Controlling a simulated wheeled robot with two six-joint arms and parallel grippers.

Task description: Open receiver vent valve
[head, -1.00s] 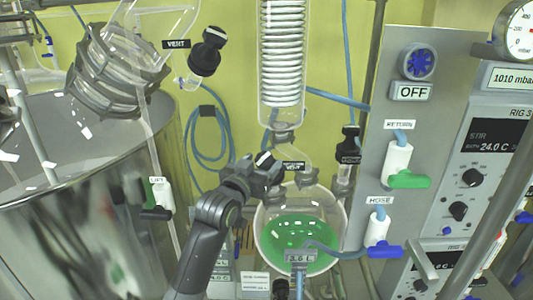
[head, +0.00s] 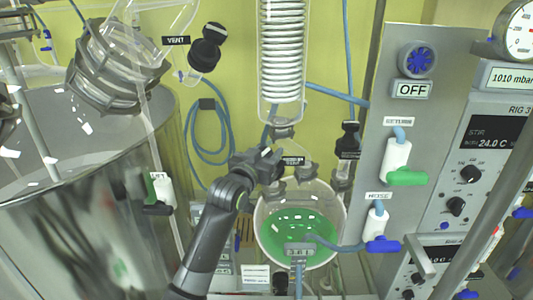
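My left gripper (head: 268,165) reaches up from below in the middle of the head view, at the neck above the round glass receiver (head: 335,215), which holds green liquid. A small black label (head: 292,161) sits right beside the fingertips; its words are too small to read. The valve knob there is hidden by or merges with the dark gripper, so I cannot tell whether the fingers touch it or how far apart they are. Another black-knobbed valve (head: 206,48), beside a VENT label (head: 176,40), stands at the upper left, away from the gripper. My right gripper is not in view.
A glass coil condenser (head: 282,60) hangs above the receiver. A large metal vessel (head: 90,230) fills the left. To the right, a grey panel carries a green RETURN valve handle (head: 407,178) and a blue HOSE valve handle (head: 383,245). Blue tubing (head: 192,140) loops behind.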

